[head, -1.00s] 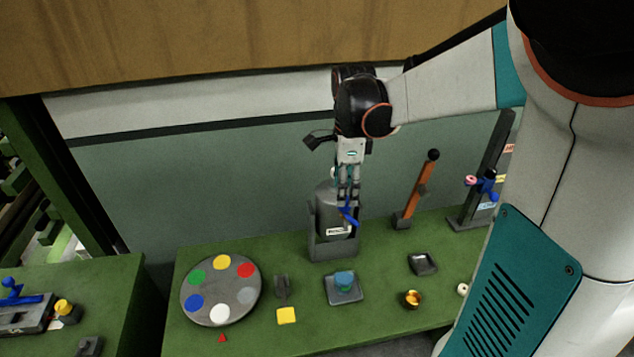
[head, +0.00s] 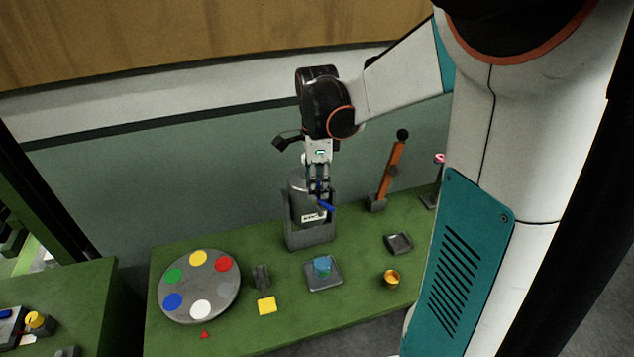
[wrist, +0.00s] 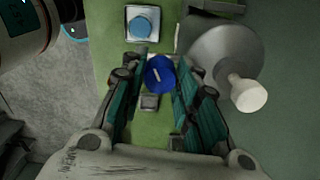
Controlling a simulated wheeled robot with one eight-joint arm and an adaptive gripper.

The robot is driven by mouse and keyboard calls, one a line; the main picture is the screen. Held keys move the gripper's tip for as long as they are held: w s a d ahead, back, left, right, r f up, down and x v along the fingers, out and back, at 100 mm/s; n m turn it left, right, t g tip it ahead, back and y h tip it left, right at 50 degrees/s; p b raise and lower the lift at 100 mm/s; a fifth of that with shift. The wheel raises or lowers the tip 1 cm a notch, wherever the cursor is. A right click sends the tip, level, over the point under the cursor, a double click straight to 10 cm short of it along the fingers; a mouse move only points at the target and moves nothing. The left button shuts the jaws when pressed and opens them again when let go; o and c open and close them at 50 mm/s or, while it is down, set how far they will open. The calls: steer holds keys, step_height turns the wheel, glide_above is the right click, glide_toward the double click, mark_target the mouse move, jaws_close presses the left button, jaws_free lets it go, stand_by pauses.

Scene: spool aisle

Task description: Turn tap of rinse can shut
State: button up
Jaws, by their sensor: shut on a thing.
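The rinse can (head: 297,188) is a grey can with a white label, standing in a grey holder at the back of the green bench. Its blue tap (head: 326,206) sticks out at the front, pointing down and to the right. My gripper (head: 319,194) points down in front of the can and is shut on the tap. In the wrist view the tap's round blue face (wrist: 159,74) with a pale line lies between my two fingers. The can's grey shoulder (wrist: 222,52) and white cap (wrist: 248,95) are right of them. My fingers partly hide the can's front.
A grey disc with coloured spots (head: 225,287) lies at the left.

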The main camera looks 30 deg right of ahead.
steer(key=shift+n, duration=0.3)
steer(key=n, duration=1.2)
steer(key=shift+n, duration=0.3)
stand_by(0.4)
steer(key=o, duration=1.1)
steer(key=shift+c, duration=0.2)
step_height(320, 180, up, 12)
